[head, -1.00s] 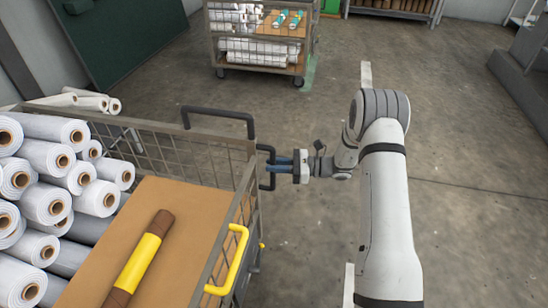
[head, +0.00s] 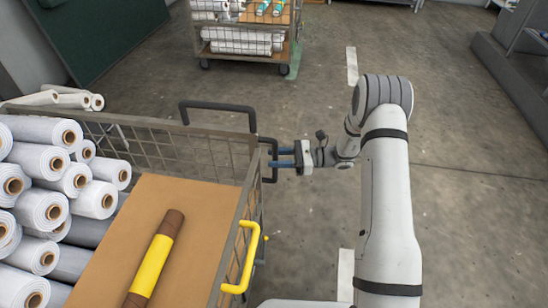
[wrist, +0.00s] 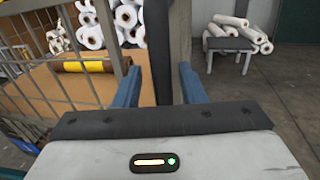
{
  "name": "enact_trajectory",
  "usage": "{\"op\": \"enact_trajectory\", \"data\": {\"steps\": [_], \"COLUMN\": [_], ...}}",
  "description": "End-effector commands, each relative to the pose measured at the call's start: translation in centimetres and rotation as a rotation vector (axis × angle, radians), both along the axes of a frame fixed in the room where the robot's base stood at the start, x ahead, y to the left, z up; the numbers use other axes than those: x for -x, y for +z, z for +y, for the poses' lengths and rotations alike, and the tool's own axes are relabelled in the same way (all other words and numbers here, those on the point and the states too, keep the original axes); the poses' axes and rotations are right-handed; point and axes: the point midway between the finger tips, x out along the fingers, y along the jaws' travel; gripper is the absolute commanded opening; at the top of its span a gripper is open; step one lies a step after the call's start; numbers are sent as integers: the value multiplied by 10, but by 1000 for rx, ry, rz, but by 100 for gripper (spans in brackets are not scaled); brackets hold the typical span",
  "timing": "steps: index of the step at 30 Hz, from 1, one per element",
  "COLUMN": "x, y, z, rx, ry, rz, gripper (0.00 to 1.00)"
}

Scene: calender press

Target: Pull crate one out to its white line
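The near wire-mesh crate (head: 205,155) stands left of centre in the head view; no number is readable on it. My gripper (head: 274,163) is at its right end, with blue fingers on both sides of a dark upright handle. In the wrist view the handle (wrist: 160,45) stands between the fingers (wrist: 162,88), seemingly gripped. A white floor line shows in two stretches, one far (head: 352,66) and one near (head: 345,268), with my arm covering the middle. The crate's right end is left of this line, with bare floor between.
White rolls (head: 45,160) and a roll with a yellow band (head: 152,265) lie in the crate. A yellow handle (head: 245,258) sticks out at its near right corner. Another loaded cart (head: 245,40) stands behind. Grey steps (head: 510,75) are at the right; the floor between is clear.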

Motion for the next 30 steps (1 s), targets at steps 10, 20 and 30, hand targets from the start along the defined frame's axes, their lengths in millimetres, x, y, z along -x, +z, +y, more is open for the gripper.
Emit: {"op": "enact_trajectory", "data": {"steps": [10, 20, 30], "x": [-4, -8, -8], "y": [1, 0, 0], "z": [-26, -73, -77], "rx": [0, -1, 0], "ry": [-5, -2, 1], "rz": [-1, -1, 0], "gripper": [37, 37, 37]}}
